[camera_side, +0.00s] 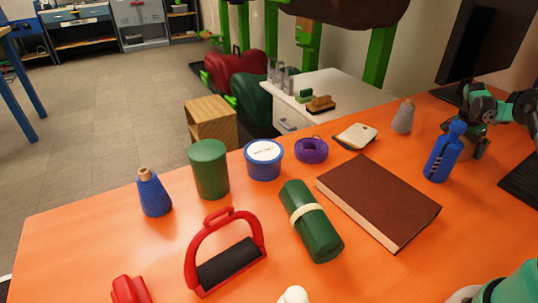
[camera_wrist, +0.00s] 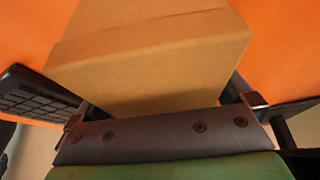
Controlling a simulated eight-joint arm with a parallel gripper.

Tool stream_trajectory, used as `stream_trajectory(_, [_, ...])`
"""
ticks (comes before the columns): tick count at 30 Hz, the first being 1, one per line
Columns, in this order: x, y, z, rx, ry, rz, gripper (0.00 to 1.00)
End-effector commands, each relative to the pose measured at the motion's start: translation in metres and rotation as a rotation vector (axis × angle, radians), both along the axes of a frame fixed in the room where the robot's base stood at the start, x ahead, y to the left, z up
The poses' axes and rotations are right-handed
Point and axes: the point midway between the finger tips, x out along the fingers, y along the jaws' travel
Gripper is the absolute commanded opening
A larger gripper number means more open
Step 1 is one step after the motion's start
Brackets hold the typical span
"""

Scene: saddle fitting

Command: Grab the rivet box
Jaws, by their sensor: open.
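A plain tan box (camera_wrist: 150,55), which fits the name rivet box, fills the upper middle of the wrist view. No label shows on it, and I cannot make it out in the side view. My gripper (camera_wrist: 163,98) is open, with one dark finger at the left of the box's near end and one at the right. I cannot tell whether either finger touches the box or how far down they reach. The box's near lower part is hidden behind my gripper's palm.
A keyboard (camera_wrist: 38,95) lies left of the box on the orange table. The side view shows a brown book (camera_side: 378,200), a blue bottle (camera_side: 442,155), a green roll (camera_side: 312,225), a labelled blue tub (camera_side: 263,160) and a red stirrup (camera_side: 190,262).

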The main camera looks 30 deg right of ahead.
Motion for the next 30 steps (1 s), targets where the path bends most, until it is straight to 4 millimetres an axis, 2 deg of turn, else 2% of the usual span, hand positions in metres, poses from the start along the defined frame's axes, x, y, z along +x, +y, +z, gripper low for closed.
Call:
stream_trajectory(29, [0.0001,0.0000,-0.0049,0.000,0.000,0.000,1.00])
stream_trajectory(30, [0.0001,0.0000,-0.0049,0.000,0.000,0.000,0.89])
